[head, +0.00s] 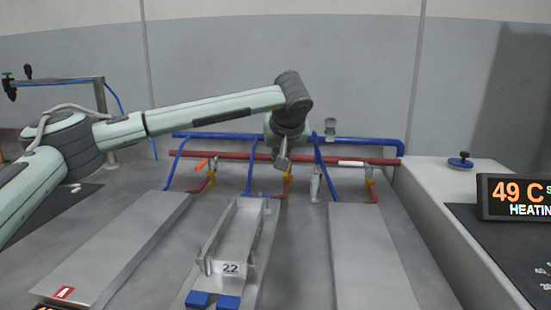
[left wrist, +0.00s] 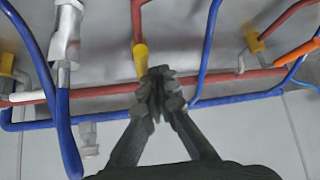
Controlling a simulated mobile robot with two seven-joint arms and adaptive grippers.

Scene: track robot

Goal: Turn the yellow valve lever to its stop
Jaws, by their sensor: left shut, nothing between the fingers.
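The middle valve's yellow part (head: 287,173) sits on a red pipe, below the long red pipe and close to my left gripper (head: 283,162). In the left wrist view, this yellow part (left wrist: 140,60) lies right at the tips of my left gripper (left wrist: 160,82). The fingers are shut with nothing between them. I cannot tell whether they touch the yellow part; the gripper hides some of the valve, and the lever's angle is unclear. My right gripper is not in view.
Blue pipes (head: 364,142) run along the wall, with thin blue branches beside the valve. A valve with an orange lever (head: 202,164) is to the left, one with a white lever (head: 350,163) to the right. A metal tray marked 22 (head: 230,268) stands in front.

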